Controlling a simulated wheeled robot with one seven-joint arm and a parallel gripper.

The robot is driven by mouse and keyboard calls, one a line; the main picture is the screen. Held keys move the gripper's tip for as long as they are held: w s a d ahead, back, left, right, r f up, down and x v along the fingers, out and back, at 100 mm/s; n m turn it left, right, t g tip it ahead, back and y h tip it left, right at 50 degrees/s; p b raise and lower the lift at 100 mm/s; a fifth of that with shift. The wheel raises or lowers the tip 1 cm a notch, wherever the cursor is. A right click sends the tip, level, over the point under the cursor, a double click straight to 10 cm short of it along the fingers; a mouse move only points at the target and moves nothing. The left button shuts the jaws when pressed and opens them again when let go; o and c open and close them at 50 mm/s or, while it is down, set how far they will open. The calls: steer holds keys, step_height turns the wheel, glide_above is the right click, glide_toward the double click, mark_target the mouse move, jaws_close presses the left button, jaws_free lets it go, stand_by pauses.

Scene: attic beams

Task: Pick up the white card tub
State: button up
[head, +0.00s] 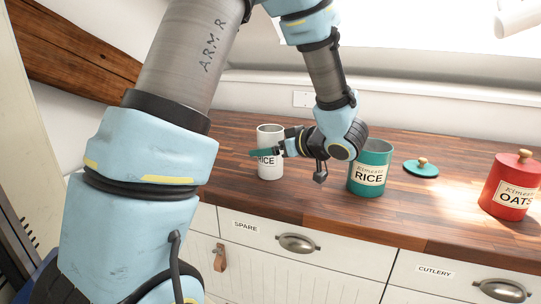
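The white card tub (271,171) stands upright on the wooden worktop (235,190), left of centre. It is a pale cylinder with an open top, and a label on it ends in "RICE". My gripper (272,152) reaches in from the right at about the tub's mid-height. One teal-tipped finger crosses in front of the tub and covers part of its label. I cannot see the other fingertip clearly, or whether the fingers touch the tub.
A teal tin (369,178) labelled "RICE" stands open just right of my gripper. Its teal lid (421,169) with a wooden knob lies further right. A red "OATS" tin (511,187) is at the right edge. Drawers marked "SPARE" (244,227) and "CUTLERY" (436,271) are below.

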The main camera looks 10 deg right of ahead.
steer(key=c, duration=1)
steer(key=shift+c, duration=0.2)
steer(key=shift+r, duration=0.1)
